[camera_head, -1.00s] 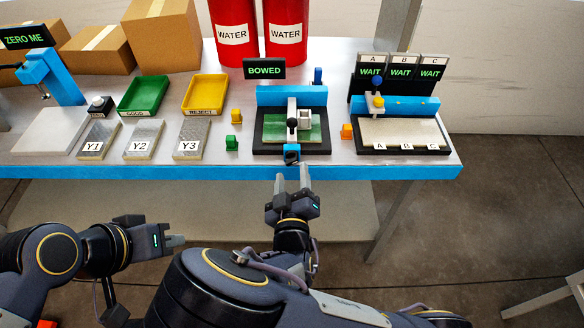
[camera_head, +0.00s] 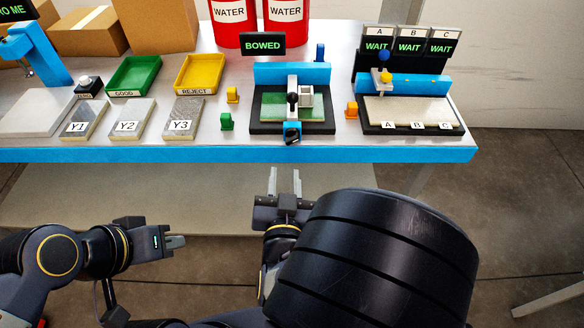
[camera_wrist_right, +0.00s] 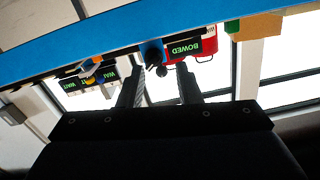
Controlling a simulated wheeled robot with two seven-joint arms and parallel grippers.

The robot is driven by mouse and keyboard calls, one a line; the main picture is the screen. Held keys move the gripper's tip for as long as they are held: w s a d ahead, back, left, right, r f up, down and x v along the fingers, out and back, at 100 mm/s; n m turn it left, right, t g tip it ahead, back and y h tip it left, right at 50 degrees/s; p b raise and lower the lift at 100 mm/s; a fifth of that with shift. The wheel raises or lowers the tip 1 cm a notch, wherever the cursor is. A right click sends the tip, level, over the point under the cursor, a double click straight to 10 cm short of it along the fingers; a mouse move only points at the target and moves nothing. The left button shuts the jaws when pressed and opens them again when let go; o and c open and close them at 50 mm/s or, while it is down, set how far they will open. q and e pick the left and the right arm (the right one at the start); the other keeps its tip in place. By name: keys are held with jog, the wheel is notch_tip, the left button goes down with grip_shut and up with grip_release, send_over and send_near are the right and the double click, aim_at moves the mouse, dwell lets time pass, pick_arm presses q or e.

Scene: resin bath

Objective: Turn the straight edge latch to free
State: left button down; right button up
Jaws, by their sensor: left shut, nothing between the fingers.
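The straight-edge fixture (camera_head: 262,126) has a black base, a blue back block and a green plate, with a grey bar and black knob (camera_head: 292,99) across it. My right gripper (camera_head: 285,182) is open and empty, below and in front of the table edge, apart from the latch. My left gripper (camera_head: 176,241) is shut and empty, low at the left.
A "BOWED" sign (camera_head: 264,44) stands behind the fixture. Green (camera_head: 227,121) and orange (camera_head: 352,109) blocks flank it. Plates including Y3 (camera_head: 183,125) and trays are left; an A-B-C station (camera_head: 413,112) is right. The blue table edge (camera_head: 370,155) lies between my right gripper and the fixture.

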aim_at(292, 143)
pick_arm(q)
notch_tip(292, 143, down, 8)
jog(key=b, duration=0.5)
pick_arm(e)
jog(key=w+m, duration=0.2)
jog(key=m, duration=0.1)
jog(key=w+d+r+m, duration=0.1)
jog(key=w+m, duration=0.4)
jog(key=m, duration=0.1)
jog(key=shift+w+d+r+t, duration=0.25)
jog(key=shift+w+t, duration=0.05)
pick_arm(q)
jog(key=shift+r, duration=0.1)
pick_arm(e)
grip_shut()
